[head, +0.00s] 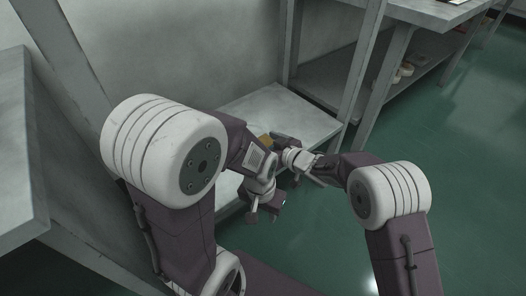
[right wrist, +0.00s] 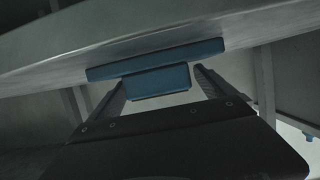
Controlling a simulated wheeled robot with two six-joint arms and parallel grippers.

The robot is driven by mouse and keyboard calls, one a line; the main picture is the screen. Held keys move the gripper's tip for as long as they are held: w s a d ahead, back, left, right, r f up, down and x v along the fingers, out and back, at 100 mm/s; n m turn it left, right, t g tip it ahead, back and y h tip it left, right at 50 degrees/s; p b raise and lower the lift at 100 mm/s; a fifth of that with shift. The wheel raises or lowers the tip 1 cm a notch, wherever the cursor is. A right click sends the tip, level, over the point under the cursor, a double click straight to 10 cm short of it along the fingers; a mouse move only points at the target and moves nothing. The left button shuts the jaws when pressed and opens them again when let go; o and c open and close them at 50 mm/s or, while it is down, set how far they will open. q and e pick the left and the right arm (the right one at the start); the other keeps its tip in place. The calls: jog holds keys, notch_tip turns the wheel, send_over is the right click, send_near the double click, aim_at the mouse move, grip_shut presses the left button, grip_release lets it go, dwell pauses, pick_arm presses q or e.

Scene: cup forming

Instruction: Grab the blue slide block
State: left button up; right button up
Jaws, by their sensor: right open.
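The blue slide block (right wrist: 158,83) shows in the right wrist view as a small blue body below a wider flat blue bar, against a grey surface. My right gripper (right wrist: 160,78) is open, with one finger on each side of the block's lower body. I cannot tell whether the fingers touch it. In the head view my right gripper (head: 290,158) is small and partly hidden at the low grey shelf, and the block is not clear there. My left gripper (head: 264,203) hangs in front of the shelf, and its jaw opening is too small to read.
The low grey shelf (head: 273,105) has bare room at its back. A small tan item (head: 265,140) is near the grippers, partly hidden. Grey table legs (head: 358,70) stand right of the shelf. The green floor (head: 465,150) is open at the right.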

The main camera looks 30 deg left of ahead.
aim_at(263, 142)
grip_shut()
jog(key=shift+r, duration=0.25)
jog(key=shift+w+r+p, duration=0.1)
jog(key=shift+r+p, duration=0.75)
jog(key=shift+r, duration=0.05)
notch_tip(263, 142, up, 3)
jog(key=shift+f+p, duration=0.1)
jog(key=shift+p, duration=1.1)
jog(key=s+a+r+p+v, duration=0.1)
jog(key=p+v, duration=0.4)
jog(key=v, duration=0.8)
jog(key=shift+s+a+r+p, duration=0.2)
jog(key=shift+r+p, duration=0.1)
jog(key=shift+r, duration=0.1)
